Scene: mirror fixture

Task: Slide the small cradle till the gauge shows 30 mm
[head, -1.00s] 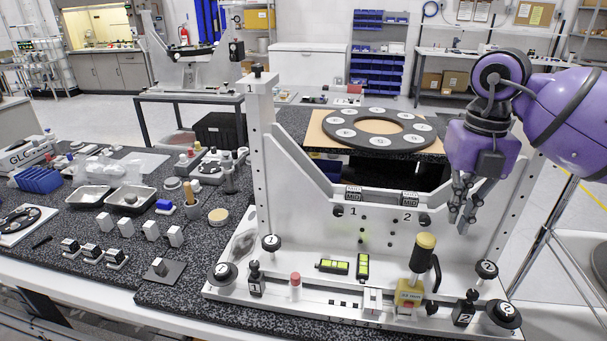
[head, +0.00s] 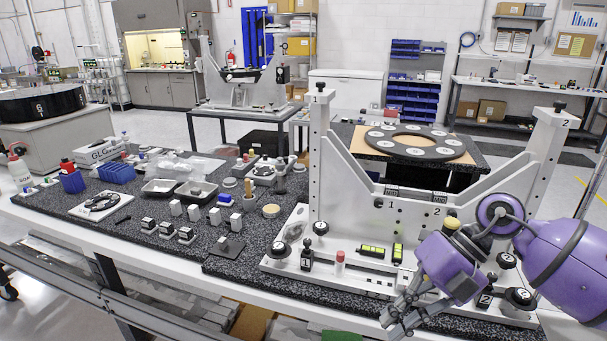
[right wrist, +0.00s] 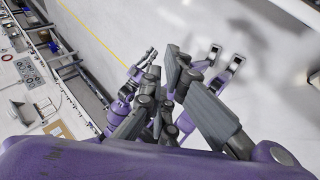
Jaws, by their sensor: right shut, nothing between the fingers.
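The white mirror fixture (head: 330,148) stands on the dark speckled table in the head view, with a low base rail (head: 325,275) along its front. A yellow-topped knob (head: 452,223) shows just above my right arm. The parts below it on the rail are hidden by my gripper and wrist. I cannot make out the small cradle or a gauge reading. My right gripper (head: 396,324) is shut and empty, low in front of the rail at the table's front edge, fingers pointing down and left. My left gripper is not in view.
Two yellow-green levels (head: 372,251) and a red-capped peg (head: 340,262) stand on the fixture base. Black knobs (head: 280,249) sit at its left end. A dark ring (head: 412,143) lies behind the fixture. White blocks (head: 193,212) and trays (head: 160,188) lie to the left.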

